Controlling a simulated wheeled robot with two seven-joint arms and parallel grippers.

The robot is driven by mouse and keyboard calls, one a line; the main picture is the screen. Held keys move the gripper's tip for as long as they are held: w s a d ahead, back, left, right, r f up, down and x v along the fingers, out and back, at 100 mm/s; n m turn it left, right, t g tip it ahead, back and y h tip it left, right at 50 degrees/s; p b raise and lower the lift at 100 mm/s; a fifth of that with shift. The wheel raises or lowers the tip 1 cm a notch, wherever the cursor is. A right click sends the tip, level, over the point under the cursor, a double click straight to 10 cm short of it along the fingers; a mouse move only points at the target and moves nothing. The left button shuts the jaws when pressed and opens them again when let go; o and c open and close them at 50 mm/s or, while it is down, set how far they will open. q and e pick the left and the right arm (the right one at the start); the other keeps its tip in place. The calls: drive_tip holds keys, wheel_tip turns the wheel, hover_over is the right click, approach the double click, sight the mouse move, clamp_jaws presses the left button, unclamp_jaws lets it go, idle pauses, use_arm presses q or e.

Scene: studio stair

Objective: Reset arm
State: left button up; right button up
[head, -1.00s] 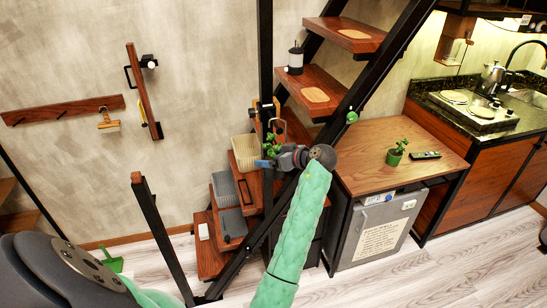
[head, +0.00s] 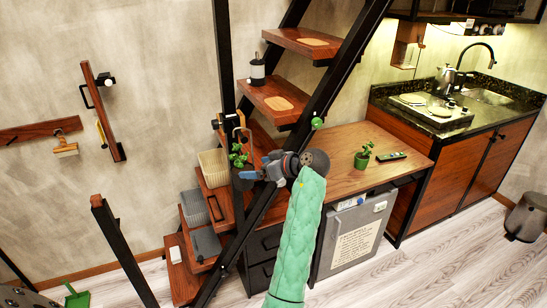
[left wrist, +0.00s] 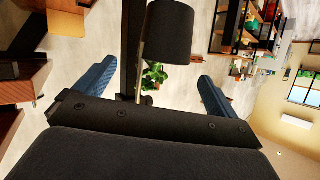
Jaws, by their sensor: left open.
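My left gripper (head: 252,173) is at the end of the green-sleeved arm in the head view, beside the black stair post and in front of the wooden stairs. Its blue fingers are spread apart with nothing held between them in the left wrist view (left wrist: 158,76). A leafy green plant (head: 238,155) shows just behind the fingers in the head view. In the left wrist view the plant (left wrist: 156,76) appears between the fingers but farther off. I cannot tell how far. My right gripper is not in view.
The black stair post (head: 224,60) and slanted stair rail (head: 335,75) are close to my left arm. A wooden desk (head: 335,165) with a potted plant (head: 363,155) and remote (head: 391,156) stands to the right.

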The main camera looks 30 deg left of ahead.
use_arm(q)
drive_tip(key=s+d+f+m+t+h, duration=0.25)
drive_tip(key=s+f+m, duration=0.25)
drive_tip(key=s+f, duration=0.4)
drive_tip(key=s+d+f+m+t+h, duration=0.15)
drive_tip(key=s+f+m+h, duration=0.35)
drive_tip(key=f, duration=0.7)
drive_tip(key=s+d+f+m+h, duration=0.2)
drive_tip(key=s+d+m, duration=0.15)
drive_tip(key=s, duration=0.45)
drive_tip(key=s+d+f+m+g+h, duration=0.1)
drive_tip(key=s+d+f+m+h, duration=0.1)
drive_tip(key=s+d, duration=0.35)
drive_tip(key=s+d+f+m+h, duration=0.2)
drive_tip(key=s+d, duration=0.1)
drive_tip(key=s, duration=0.7)
drive_tip(key=s+d+f+g, duration=0.1)
drive_tip(key=s+f, duration=0.1)
drive_tip(key=f, duration=2)
drive_tip(key=s+d+f+g, duration=0.1)
drive_tip(key=s+f, duration=0.2)
drive_tip(key=f, duration=2)
drive_tip(key=shift+s+d+f+h, duration=0.2)
drive_tip(key=shift+h, duration=0.15)
drive_tip(key=shift+m, duration=0.25)
